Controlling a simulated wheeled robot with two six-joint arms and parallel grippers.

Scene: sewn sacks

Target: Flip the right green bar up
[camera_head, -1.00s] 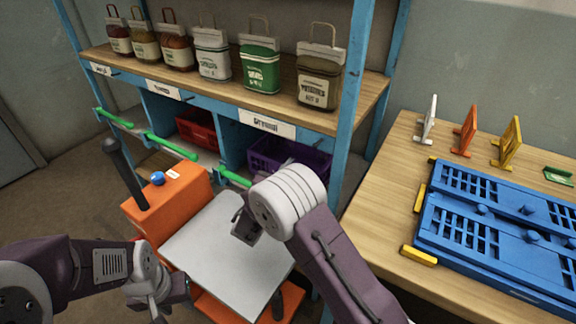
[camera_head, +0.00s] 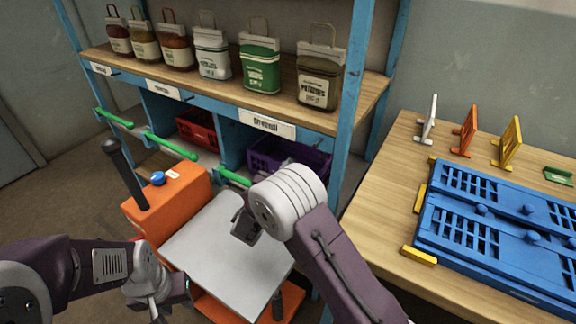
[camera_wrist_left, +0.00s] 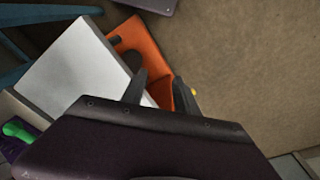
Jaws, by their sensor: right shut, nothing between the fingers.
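The right green bar (camera_head: 234,177) sits low on the front of the shelf, before the purple crate (camera_head: 262,160). Its right end is hidden behind my right wrist. Green also shows at the left edge of the left wrist view (camera_wrist_left: 20,131). My right gripper (camera_head: 245,230) is shut and empty, just below and right of the visible bar; its fingertips are not clear. My left gripper (camera_head: 160,308) is low at the front left, well away from the bar. In the left wrist view its two fingers (camera_wrist_left: 160,88) are apart with nothing held.
Two more green bars (camera_head: 171,146) (camera_head: 114,118) run along the shelf front to the left. An orange cart (camera_head: 170,200) with a black handle and a grey plate (camera_head: 222,262) stands before the shelf. A wooden table (camera_head: 385,210) with a blue fixture (camera_head: 490,225) is at right.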

